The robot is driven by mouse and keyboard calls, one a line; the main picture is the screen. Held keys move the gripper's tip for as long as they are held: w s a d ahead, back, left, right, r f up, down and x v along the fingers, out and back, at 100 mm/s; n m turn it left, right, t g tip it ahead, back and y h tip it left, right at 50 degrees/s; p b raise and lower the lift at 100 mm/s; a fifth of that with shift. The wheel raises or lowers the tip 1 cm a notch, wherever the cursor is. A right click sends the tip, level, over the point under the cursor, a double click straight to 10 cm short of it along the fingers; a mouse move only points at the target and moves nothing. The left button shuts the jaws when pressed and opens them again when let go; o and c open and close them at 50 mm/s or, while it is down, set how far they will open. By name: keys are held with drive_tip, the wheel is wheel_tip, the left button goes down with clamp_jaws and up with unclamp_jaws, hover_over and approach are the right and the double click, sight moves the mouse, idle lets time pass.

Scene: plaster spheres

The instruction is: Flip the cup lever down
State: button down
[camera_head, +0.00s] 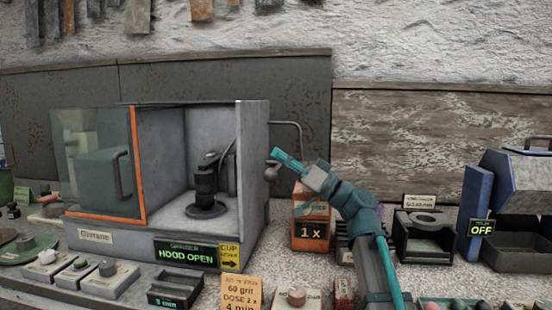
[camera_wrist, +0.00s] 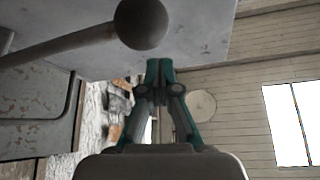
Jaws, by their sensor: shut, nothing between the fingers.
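The cup lever shows as a dark grey ball knob (camera_head: 271,174) at the right side of the grey hood box. In the wrist view the ball (camera_wrist: 141,23) is large and near, with a grey rod running left from it. My gripper (camera_head: 276,154) is shut and empty, its teal fingertips just above the knob in the head view. In the wrist view my gripper (camera_wrist: 160,64) points toward the grey box wall, just below the ball in the picture. I cannot tell whether they touch. A yellow label (camera_head: 230,257) reads CUP, with an arrow pointing right.
The hood box (camera_head: 255,180) has its glass door (camera_head: 100,165) open at the left; a dark device (camera_head: 206,190) stands inside. A bent rod (camera_head: 299,130) juts from its right side. An orange box (camera_head: 310,220) stands below my arm. Bins and stands crowd the right.

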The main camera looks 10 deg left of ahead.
drive_tip(key=shift+s+f, duration=0.15)
drive_tip(key=shift+f, duration=0.35)
drive_tip(key=shift+r, duration=0.1)
wheel_tip(320, 180, up, 4)
drive_tip(key=r, duration=0.1)
drive_tip(key=w+f+p+v, duration=0.1)
drive_tip(key=w+v, duration=0.1)
drive_tip(key=v, duration=0.9)
drive_tip(key=shift+p, duration=0.35)
drive_tip(key=shift+s, duration=0.1)
